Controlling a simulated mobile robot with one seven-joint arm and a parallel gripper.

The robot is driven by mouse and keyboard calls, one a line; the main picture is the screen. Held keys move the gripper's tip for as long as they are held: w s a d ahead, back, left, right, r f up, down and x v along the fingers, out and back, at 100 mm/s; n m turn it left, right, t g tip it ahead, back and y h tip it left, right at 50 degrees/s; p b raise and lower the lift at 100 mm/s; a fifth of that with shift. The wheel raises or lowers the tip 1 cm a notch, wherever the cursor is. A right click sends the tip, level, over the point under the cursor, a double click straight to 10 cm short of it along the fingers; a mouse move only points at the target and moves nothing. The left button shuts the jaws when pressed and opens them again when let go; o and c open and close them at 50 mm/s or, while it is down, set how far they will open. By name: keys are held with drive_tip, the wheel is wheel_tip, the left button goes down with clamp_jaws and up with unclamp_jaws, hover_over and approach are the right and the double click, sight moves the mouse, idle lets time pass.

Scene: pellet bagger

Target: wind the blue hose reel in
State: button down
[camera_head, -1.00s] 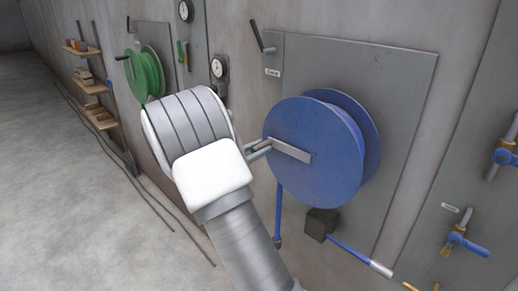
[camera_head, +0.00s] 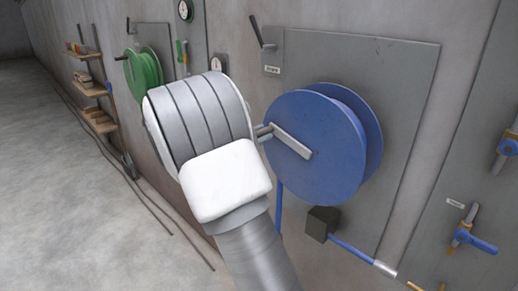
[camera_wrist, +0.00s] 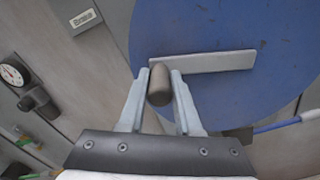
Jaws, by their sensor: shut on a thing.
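The blue hose reel (camera_head: 335,165) is mounted on a grey wall panel, and its disc fills much of the wrist view (camera_wrist: 215,95). A flat grey crank arm (camera_head: 294,141) lies across the disc, its outer end toward the upper left in the head view. My gripper (camera_wrist: 160,88) is shut on the dark crank handle (camera_wrist: 160,86) at that outer end, one finger on each side. In the head view my wrist hides most of the gripper and the handle. Blue hose (camera_head: 350,250) runs from a dark box (camera_head: 322,223) below the reel to a pale end piece (camera_head: 385,269).
A green reel (camera_head: 143,75) and gauges (camera_head: 185,10) are on the wall to the left. A lever (camera_head: 262,33) stands above the panel's left edge. Blue-handled valves (camera_head: 475,240) are at the right. Shelves (camera_head: 90,85) line the far wall; the floor at left is open.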

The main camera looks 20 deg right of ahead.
drive_tip(key=s+r+m+b, duration=0.1)
drive_tip(key=m+b, duration=0.1)
drive_tip(key=s+r+m+b, duration=0.1)
drive_tip(key=r+b, duration=0.1)
drive_tip(key=b, duration=0.1)
drive_tip(key=d+r+m+b, duration=0.1)
drive_tip(key=m+b, duration=0.1)
drive_tip(key=shift+s+r+m+b, duration=0.2)
drive_tip(key=shift+s+m+b, duration=0.1)
drive_tip(key=shift+s, duration=0.1)
drive_tip(key=s+r+m+b, duration=0.1)
drive_tip(key=m+b, duration=0.1)
drive_tip(key=b, duration=0.1)
drive_tip(key=s+d+r+m+b, duration=0.1)
drive_tip(key=s+m+b, duration=0.1)
drive_tip(key=b, duration=0.2)
drive_tip(key=s+d+r+m+b, duration=0.1)
drive_tip(key=s+m+b, duration=0.1)
drive_tip(key=b, duration=0.1)
drive_tip(key=shift+s, duration=0.1)
drive_tip(key=s+m+b, duration=0.2)
drive_tip(key=b, duration=0.1)
drive_tip(key=s+d+r+m+b, duration=0.1)
drive_tip(key=b, duration=0.1)
drive_tip(key=shift+r, duration=0.1)
drive_tip(key=c, duration=0.6)
unclamp_jaws()
drive_tip(key=shift+s, duration=0.15)
